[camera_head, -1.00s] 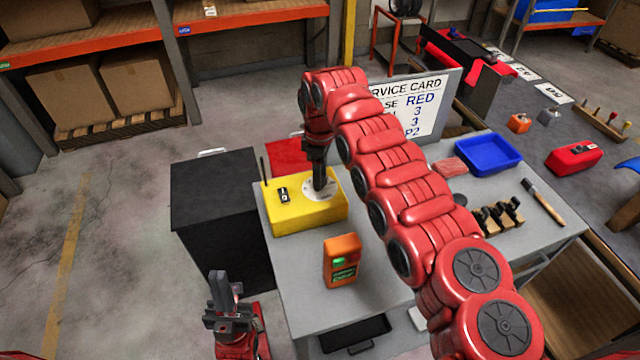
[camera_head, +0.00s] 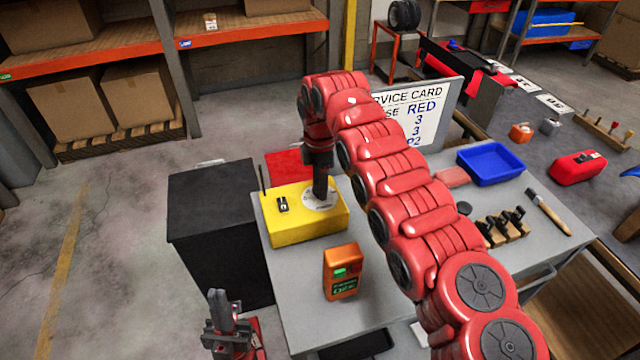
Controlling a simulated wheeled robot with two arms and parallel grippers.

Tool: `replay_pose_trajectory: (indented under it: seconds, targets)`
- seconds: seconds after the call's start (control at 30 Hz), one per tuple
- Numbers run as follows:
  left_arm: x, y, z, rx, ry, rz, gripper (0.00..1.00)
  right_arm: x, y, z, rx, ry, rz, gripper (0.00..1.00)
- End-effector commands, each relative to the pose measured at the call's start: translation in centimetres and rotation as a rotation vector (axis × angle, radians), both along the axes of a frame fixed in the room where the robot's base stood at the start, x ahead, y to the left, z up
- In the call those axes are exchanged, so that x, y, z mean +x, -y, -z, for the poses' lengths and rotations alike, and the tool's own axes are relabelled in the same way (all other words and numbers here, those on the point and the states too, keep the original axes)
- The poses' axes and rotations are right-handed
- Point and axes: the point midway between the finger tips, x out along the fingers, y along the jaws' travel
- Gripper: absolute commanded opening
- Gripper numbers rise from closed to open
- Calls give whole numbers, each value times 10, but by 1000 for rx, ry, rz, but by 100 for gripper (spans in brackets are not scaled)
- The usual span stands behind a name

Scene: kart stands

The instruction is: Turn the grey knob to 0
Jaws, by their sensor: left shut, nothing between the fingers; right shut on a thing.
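A yellow box (camera_head: 300,228) stands on the grey table, with a white round dial plate (camera_head: 312,203) on its top. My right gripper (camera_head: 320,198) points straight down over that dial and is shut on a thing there. The grey knob itself is hidden by the gripper, so its pointer and setting cannot be read. A small black switch (camera_head: 283,204) sits on the box left of the dial. My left gripper (camera_head: 217,300) is shut and empty, low at the left of the table's front edge.
An orange meter (camera_head: 342,271) with a green display stands in front of the box. A black cabinet (camera_head: 213,205) is to the left. A service card (camera_head: 425,110), blue tray (camera_head: 490,163) and brush (camera_head: 548,212) are further right.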

Motion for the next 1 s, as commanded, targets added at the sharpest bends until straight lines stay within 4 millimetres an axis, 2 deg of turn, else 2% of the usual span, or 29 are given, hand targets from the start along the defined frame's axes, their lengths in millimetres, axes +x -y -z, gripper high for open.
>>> replay_pose_trajectory:
  seconds: [0.4,0.43,0.57,0.6,0.87,1.0]
  targets:
    - [0,0,0,0,0,0,0,0,-1,0,1,0,-7,0]
    - [0,0,0,0,0,0,0,0,-1,0,1,0,-7,50]
    - [0,0,0,0,0,0,0,0,0,0,1,0,-6,74]
    - [0,0,0,0,0,0,0,0,0,0,1,0,-6,77]
    - [0,0,0,0,0,0,0,0,0,0,0,0,-6,77]
    - [0,0,2,0,0,0,0,1,0,-10,0,3,-6,77]
